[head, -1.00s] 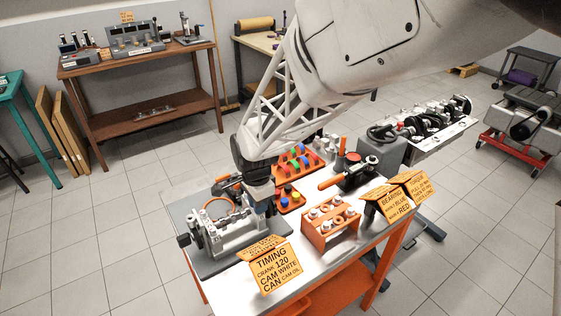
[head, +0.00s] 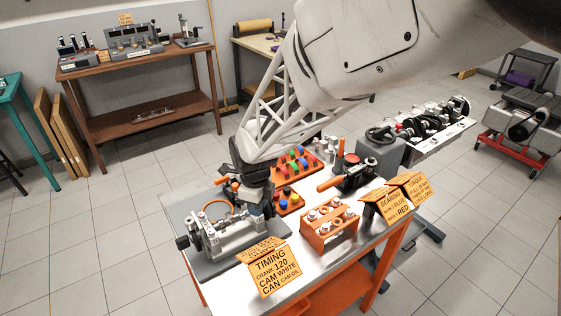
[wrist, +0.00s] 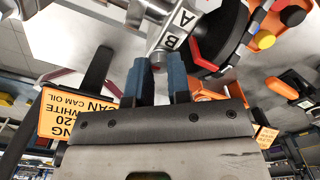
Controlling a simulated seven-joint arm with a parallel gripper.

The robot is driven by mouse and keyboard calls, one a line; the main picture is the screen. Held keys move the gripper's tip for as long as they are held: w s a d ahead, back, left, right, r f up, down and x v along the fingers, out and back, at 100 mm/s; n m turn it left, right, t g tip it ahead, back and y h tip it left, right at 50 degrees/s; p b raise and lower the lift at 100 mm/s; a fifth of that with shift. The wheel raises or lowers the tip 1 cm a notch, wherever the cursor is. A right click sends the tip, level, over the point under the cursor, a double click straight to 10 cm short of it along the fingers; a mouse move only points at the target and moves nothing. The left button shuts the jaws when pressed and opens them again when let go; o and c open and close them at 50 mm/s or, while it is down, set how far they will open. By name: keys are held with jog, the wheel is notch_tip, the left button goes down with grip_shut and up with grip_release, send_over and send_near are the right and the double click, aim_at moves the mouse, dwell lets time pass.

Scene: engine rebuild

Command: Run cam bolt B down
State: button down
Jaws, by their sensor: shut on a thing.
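The engine block fixture (head: 222,236) stands at the left end of the bench, on a grey plate. My gripper (wrist: 161,72) reaches down to its right end, which also shows in the head view (head: 267,207). In the wrist view its two blue fingers are shut on a grey bolt head (wrist: 158,57), cam bolt B. The bolt sits at a pale bar (wrist: 172,40) marked B, with A beside it. The bolt's shank and how deep it sits are hidden.
An orange timing sign (head: 271,271) stands at the bench's front edge. An orange rack (head: 328,232) of pale parts stands right of the fixture. A tray of coloured caps (head: 298,163) lies behind my gripper. Two more signs (head: 396,203) stand at the right.

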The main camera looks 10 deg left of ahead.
jog(key=shift+w+r+m, duration=0.1)
jog(key=shift+r+m, duration=0.05)
jog(key=shift+m, duration=0.45)
jog(key=c, duration=1.3)
grip_release()
jog(key=shift+c, duration=0.2)
jog(key=shift+r, duration=3.85)
